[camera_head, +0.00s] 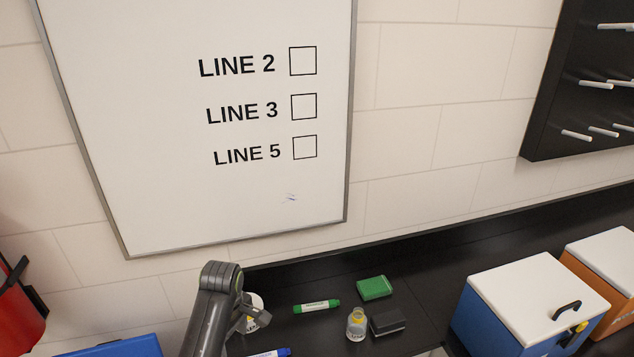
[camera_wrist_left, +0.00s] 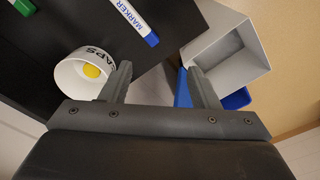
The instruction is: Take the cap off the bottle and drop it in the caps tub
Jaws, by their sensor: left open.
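The white caps tub (camera_wrist_left: 68,88) stands at the left of the left wrist view, with "CAPS" on its side. A round yellow cap (camera_wrist_left: 91,71) lies inside it. In the head view, the tub (camera_head: 257,303) is partly hidden behind my left gripper (camera_head: 247,319). My left gripper (camera_wrist_left: 160,69) is open and nothing shows between its fingers; its left finger is beside the tub's rim. A small bottle (camera_head: 356,325) stands upright on the dark counter, right of the gripper. No yellow cap shows on its top. My right gripper is in neither view.
A green marker (camera_head: 316,307), a green block (camera_head: 374,288) and a black block (camera_head: 387,322) lie around the bottle. A blue marker (camera_wrist_left: 139,22) lies near the tub. A grey open box (camera_wrist_left: 225,52) is at right in the wrist view. A blue cooler (camera_head: 530,305) stands right.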

